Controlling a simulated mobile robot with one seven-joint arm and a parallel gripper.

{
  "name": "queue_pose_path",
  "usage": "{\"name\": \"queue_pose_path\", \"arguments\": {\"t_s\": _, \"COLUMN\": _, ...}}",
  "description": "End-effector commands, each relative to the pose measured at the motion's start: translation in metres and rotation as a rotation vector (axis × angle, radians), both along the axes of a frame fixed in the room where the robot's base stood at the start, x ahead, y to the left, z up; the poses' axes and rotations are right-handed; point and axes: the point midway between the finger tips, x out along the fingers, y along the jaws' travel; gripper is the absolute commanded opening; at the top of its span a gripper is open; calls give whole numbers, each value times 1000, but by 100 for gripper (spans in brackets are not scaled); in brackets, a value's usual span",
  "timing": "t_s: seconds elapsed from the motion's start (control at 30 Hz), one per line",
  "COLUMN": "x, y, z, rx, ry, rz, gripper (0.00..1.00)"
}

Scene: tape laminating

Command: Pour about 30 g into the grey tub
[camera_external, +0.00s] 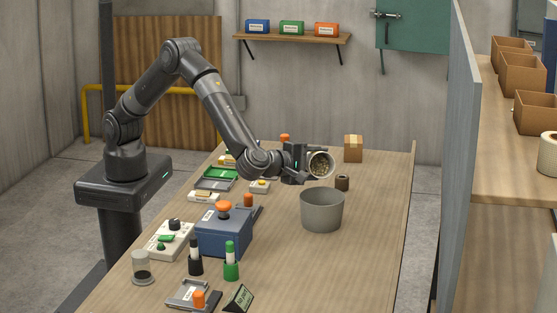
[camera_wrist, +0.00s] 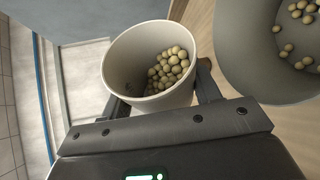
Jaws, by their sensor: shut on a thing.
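My gripper (camera_external: 302,164) is shut on a pale cup (camera_external: 320,164) and holds it above the table, tilted with its mouth turned toward the external camera. The cup also fills the middle of the wrist view (camera_wrist: 125,73), with many small beige balls (camera_wrist: 168,70) gathered along its right wall. The grey tub (camera_external: 322,210) stands upright on the table just below the cup. In the wrist view part of the tub (camera_wrist: 242,55) shows at the right, with several beige balls (camera_wrist: 298,40) inside. Its far side is cut off by the picture edge.
The wooden table (camera_external: 365,240) is clear to the right and front of the tub. A blue machine (camera_external: 223,235), bottles and small devices crowd the left side. A grey partition (camera_external: 458,150) stands at right.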

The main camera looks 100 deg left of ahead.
Motion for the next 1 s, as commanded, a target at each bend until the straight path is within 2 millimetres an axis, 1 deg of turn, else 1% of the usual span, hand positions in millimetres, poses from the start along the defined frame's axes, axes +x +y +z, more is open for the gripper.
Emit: {"name": "queue_pose_path", "arguments": {"t_s": 1.0, "x": 1, "y": -2, "z": 3, "rx": 56, "ry": 26, "rz": 0, "gripper": 32}}
